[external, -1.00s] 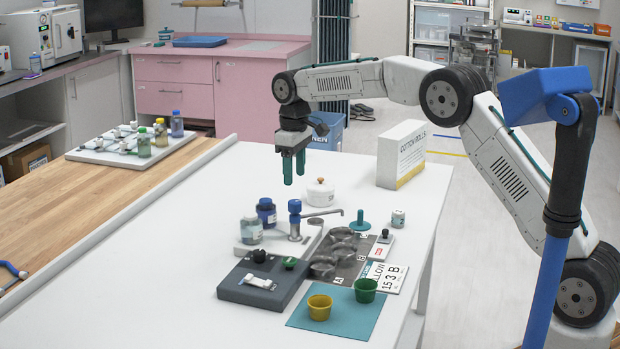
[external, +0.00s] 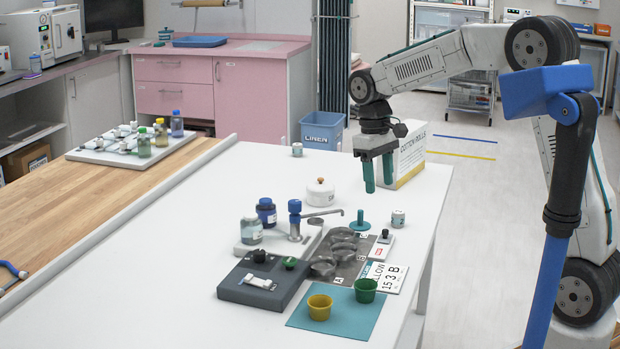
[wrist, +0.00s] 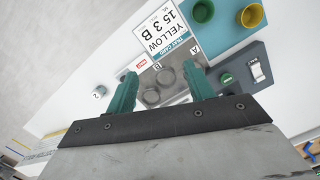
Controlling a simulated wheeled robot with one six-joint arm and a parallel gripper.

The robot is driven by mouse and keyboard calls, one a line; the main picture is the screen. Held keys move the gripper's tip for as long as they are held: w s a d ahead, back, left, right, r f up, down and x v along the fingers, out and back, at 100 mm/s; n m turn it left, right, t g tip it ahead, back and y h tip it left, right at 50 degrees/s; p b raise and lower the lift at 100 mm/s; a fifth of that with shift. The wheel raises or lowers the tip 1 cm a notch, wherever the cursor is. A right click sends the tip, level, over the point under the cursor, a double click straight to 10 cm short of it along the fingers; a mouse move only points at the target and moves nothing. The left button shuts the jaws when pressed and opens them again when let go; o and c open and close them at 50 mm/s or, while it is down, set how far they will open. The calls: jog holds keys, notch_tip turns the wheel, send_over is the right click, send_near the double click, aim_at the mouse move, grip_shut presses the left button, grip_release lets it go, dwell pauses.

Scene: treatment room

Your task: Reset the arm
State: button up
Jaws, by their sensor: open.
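My gripper (external: 377,172) is in the air over the far right part of the white table (external: 200,236), in front of the cotton rolls box (external: 411,157). Its two teal fingers are apart with nothing between them. In the wrist view the open gripper (wrist: 160,84) points toward the card reading "YELLOW 15 3 B" (wrist: 162,32) and the grey tray with round cups. My arm is raised and bent above the table's right side.
On the table are a white lidded pot (external: 320,193), a teal knobbed piece (external: 360,222), a blue-topped stand (external: 295,215), bottles, a dark box (external: 262,282), a yellow cup (external: 319,307) and a green cup (external: 365,290). The table's left and far parts are mostly clear.

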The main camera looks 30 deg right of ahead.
jog(key=s+d+r+m+t, duration=0.1)
jog(key=s+d, duration=0.3)
jog(key=s, duration=0.7)
jog(key=s+d+r+m+t, duration=0.1)
jog(key=s+d, duration=0.4)
jog(key=s, duration=0.6)
jog(key=s+d+r+m+t, duration=0.1)
jog(key=s+d, duration=0.4)
jog(key=s, duration=0.6)
jog(key=shift+d+m, duration=0.2)
jog(key=shift+m, duration=0.5)
